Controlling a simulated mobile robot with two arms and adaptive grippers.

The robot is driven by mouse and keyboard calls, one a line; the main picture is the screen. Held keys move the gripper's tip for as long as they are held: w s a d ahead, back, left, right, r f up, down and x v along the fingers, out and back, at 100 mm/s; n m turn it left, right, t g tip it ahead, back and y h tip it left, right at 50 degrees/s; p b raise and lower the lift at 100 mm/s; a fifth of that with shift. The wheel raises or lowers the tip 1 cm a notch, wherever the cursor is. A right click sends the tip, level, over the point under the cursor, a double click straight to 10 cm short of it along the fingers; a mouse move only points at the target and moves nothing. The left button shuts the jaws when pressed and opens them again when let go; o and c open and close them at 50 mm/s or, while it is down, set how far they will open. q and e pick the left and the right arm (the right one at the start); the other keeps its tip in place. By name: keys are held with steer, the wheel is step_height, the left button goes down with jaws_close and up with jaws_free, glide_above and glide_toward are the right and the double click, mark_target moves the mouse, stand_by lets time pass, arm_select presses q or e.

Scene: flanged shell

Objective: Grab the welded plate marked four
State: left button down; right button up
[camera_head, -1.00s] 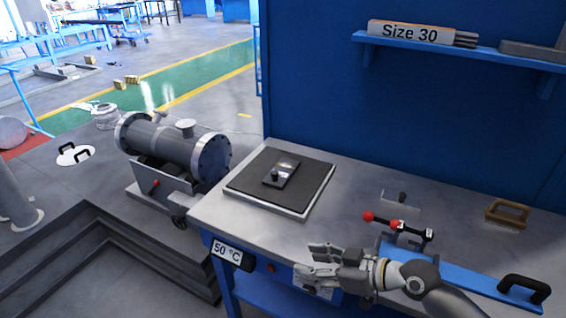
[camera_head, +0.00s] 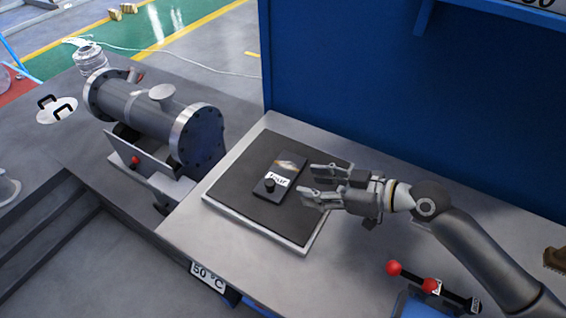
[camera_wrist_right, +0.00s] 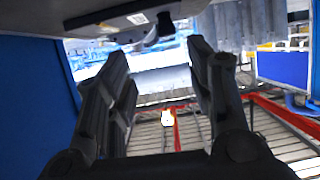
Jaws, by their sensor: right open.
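The welded plate marked four (camera_head: 283,171) is a small dark plate with a white "Four" label, a shiny patch and a black knob. It lies on the black mat (camera_head: 228,187) on the bench. My right gripper (camera_head: 309,183) is open and empty, fingers pointing left, just to the right of the plate and apart from it in the picture. In the right wrist view, which looks upside down, the open fingers (camera_wrist_right: 157,62) frame empty space. The plate's black knob (camera_wrist_right: 165,24) and pale label appear at the top there. My left gripper is not in view.
A grey flanged shell (camera_head: 145,110) rests on a stand left of the bench. A blue panel (camera_head: 340,80) rises behind the bench. Red-knobbed clamp handles (camera_head: 430,285) stand at the front right. A "50 °C" sign (camera_head: 207,275) hangs on the bench's front edge.

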mark_target(271, 182)
steer(key=x, duration=0.2)
steer(key=p+x, duration=0.1)
steer(key=x, duration=0.1)
steer(key=shift+s+a, duration=0.25)
steer(key=shift+a, duration=0.1)
steer(key=shift+w+a+f, duration=0.1)
steer(key=shift+w+a, duration=0.05)
steer(key=shift+w, duration=0.05)
steer(key=shift+w+a+f+p, duration=0.1)
steer(key=shift+w+a+p, duration=0.05)
steer(key=shift+a+p, duration=0.25)
steer(key=shift+w+a+f+p, duration=0.1)
steer(key=shift+a+p, duration=0.15)
steer(key=shift+a, duration=0.2)
steer(key=shift+p+x, duration=0.35)
steer(key=shift+x, duration=0.85)
steer(key=shift+w+a+f, duration=0.2)
steer(key=shift+a+f, duration=0.15)
steer(key=shift+a, duration=0.05)
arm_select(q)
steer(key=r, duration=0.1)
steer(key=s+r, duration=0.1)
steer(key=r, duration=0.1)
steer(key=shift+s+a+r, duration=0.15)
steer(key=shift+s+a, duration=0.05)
arm_select(e)
steer(key=shift+c, duration=0.5)
jaws_close()
